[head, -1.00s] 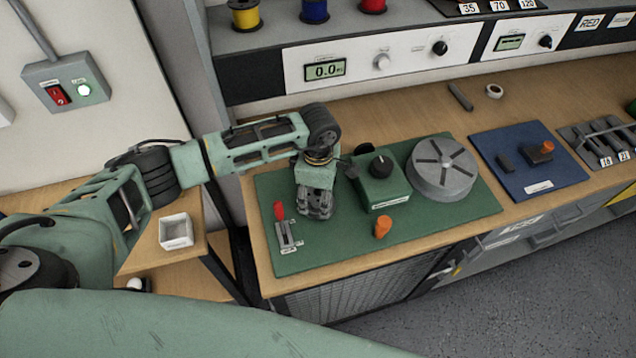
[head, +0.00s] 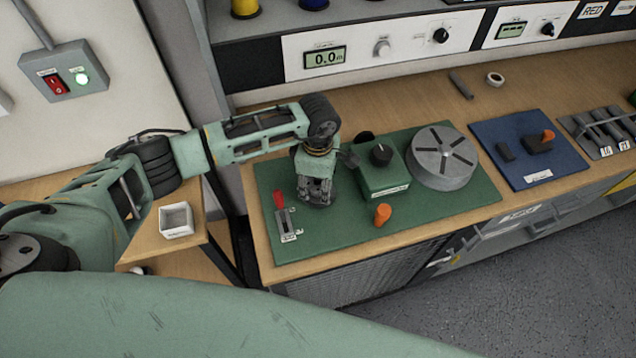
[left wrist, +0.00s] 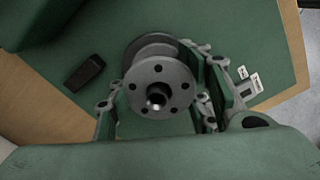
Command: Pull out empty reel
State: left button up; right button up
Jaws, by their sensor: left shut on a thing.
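My left gripper (head: 316,192) points down over the left part of the green mat (head: 340,235), between the red-handled lever and the green box. In the left wrist view, the grey metal reel (left wrist: 160,88) sits between my left gripper's fingers (left wrist: 158,100). Its round flange has several small holes and a dark central hub, and no wire shows on it. The fingers are shut on the reel, one on each side. In the head view the gripper hides most of the reel. My right gripper is in neither view.
The green box with a black knob (head: 384,172) stands close right of the gripper. A large grey slotted disc (head: 441,158) is beyond it. An orange knob (head: 382,214) and a red-handled lever (head: 281,212) are nearby. A white box (head: 176,219) stands at left.

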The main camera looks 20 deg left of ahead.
pick_arm(q)
jog(key=o, duration=0.5)
jog(key=c, duration=0.7)
jog(key=shift+r+p, duration=0.75)
jog(key=shift+r, duration=0.5)
jog(key=shift+c, duration=0.2)
jog(key=shift+w+r, duration=0.1)
jog(key=shift+r, duration=0.15)
jog(key=shift+s+r+p, duration=0.2)
jog(key=shift+r+p, duration=0.15)
jog(key=shift+r, duration=0.05)
jog(key=shift+w+r, duration=0.1)
jog(key=shift+r, duration=0.15)
jog(key=shift+r+p, duration=0.4)
